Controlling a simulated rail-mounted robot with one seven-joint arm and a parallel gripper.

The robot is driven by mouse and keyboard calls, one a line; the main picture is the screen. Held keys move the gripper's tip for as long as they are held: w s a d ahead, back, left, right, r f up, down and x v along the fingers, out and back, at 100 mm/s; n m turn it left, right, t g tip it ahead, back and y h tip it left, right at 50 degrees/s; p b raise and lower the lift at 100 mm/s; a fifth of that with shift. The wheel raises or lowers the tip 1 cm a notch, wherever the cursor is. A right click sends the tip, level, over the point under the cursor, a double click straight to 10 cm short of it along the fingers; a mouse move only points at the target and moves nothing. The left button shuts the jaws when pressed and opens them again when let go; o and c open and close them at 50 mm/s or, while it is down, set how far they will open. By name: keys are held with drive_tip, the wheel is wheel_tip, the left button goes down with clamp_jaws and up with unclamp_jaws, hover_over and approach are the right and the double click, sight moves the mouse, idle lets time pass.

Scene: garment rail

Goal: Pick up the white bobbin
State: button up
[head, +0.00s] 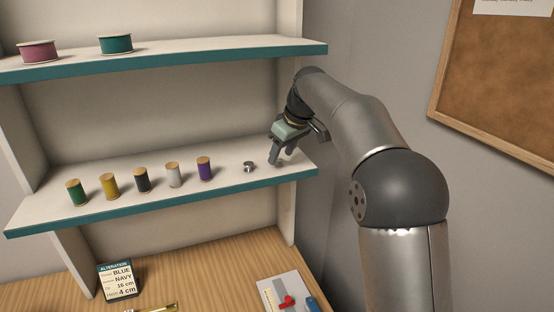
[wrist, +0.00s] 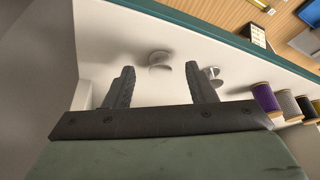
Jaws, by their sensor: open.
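A small white bobbin (wrist: 159,59) stands on the middle shelf in the wrist view, beyond the fingertips and between them in the picture. In the head view it is mostly hidden by my gripper, and I cannot make it out clearly. My gripper (wrist: 161,80) is open, with nothing between its fingers. In the head view my gripper (head: 282,156) points down over the right end of the shelf. A metallic silver bobbin (head: 248,167) stands left of it; this one also shows in the wrist view (wrist: 213,74), partly behind the right finger.
Several thread spools stand in a row left on the middle shelf (head: 130,208), the purple spool (head: 204,169) closest to my gripper. The upper shelf (head: 200,50) is above, with pink (head: 39,52) and teal (head: 116,45) ribbon spools. An upright panel bounds the shelf's right end.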

drive_tip(key=shift+x, duration=0.95)
drive_tip(key=shift+c, duration=0.3)
drive_tip(key=c, duration=1)
drive_tip(key=shift+r, duration=0.1)
